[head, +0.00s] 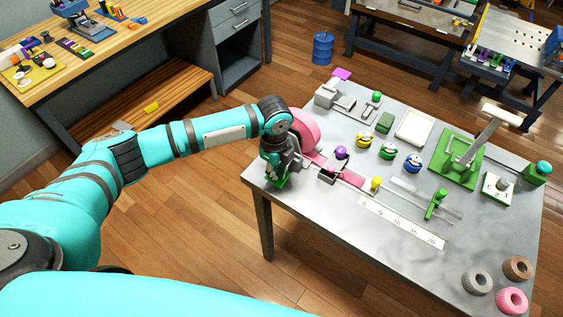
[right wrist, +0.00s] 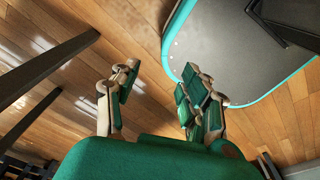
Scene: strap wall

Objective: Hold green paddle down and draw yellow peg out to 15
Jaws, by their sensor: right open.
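The yellow peg (head: 376,184) stands upright at the end of a pink strap (head: 350,179), close to the low end of the white number scale (head: 402,223). The strap runs from a pink reel (head: 301,130) at the table's left side. My left gripper (head: 279,180) points down at the table's left corner, beside the reel. Green shows at its fingertips; I cannot tell whether this is the green paddle or finger pads, and its jaws are unclear. My right gripper (right wrist: 158,82) is open and empty above the wooden floor, away from the peg.
A purple knob (head: 341,152) stands close behind the strap. A green upright handle (head: 437,203) stands beyond the scale's middle. Several coloured knobs and a green base with a grey lever (head: 478,145) occupy the back. The table's front middle is bare.

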